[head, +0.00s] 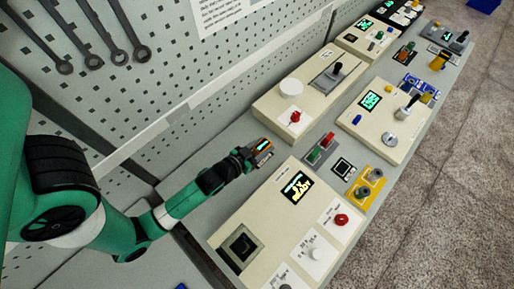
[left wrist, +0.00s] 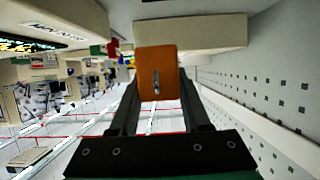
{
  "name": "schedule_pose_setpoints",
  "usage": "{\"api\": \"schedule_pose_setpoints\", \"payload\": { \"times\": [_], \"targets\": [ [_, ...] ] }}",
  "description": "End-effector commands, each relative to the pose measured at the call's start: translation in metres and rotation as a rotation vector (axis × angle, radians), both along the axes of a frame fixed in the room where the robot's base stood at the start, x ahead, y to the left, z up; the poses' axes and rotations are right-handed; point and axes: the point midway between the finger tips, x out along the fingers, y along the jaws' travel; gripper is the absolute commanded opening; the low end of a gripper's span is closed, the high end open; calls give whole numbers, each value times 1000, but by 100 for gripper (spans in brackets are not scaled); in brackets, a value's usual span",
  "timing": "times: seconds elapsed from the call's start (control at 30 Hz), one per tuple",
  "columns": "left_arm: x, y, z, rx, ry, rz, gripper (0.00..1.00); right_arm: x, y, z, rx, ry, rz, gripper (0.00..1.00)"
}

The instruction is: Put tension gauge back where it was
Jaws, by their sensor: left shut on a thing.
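The tension gauge (head: 263,146) is a small orange block with a lit green strip, seen in the head view at the end of my left arm. It also shows as an orange block (left wrist: 157,73) with a small metal pin in the left wrist view. My left gripper (head: 253,155) is shut on it, with one dark finger on each side in the left wrist view (left wrist: 158,95). The gauge is near the bench's back side, between two cream control boxes; whether it touches the bench I cannot tell. My right gripper is not in view.
A cream box (head: 246,207) with a lit display stands in front, and another cream box (head: 265,102) with a white knob beyond. Red and green buttons (head: 321,148) and a yellow block (head: 365,187) lie to the right. A pegboard (head: 150,60) with hanging wrenches rises behind.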

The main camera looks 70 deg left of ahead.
Motion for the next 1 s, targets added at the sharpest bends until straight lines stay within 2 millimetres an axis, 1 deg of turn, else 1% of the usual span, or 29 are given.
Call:
{"api": "schedule_pose_setpoints", "payload": {
  "times": [0.03,0.13,0.2,0.4,0.5,0.6,0.63,0.7,0.9,1.0],
  "targets": [
    [-3,10,-14,-2,0,8,0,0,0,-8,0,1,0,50],
    [-6,21,-27,0,-1,8,0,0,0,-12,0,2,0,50],
    [-6,24,-32,0,-1,4,0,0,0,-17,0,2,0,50],
    [-6,26,-35,2,1,-1,0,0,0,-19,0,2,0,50],
    [-8,34,-46,0,-1,4,0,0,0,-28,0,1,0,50],
    [-8,33,-66,1,1,-2,0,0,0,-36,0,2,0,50],
    [-8,33,-69,1,1,-2,0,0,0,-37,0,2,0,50],
    [-8,33,-73,2,0,-2,0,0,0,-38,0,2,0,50],
    [-8,33,-71,2,-1,-2,0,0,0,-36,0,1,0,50],
    [-8,32,-74,2,-1,-2,0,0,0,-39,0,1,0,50]
  ]
}}
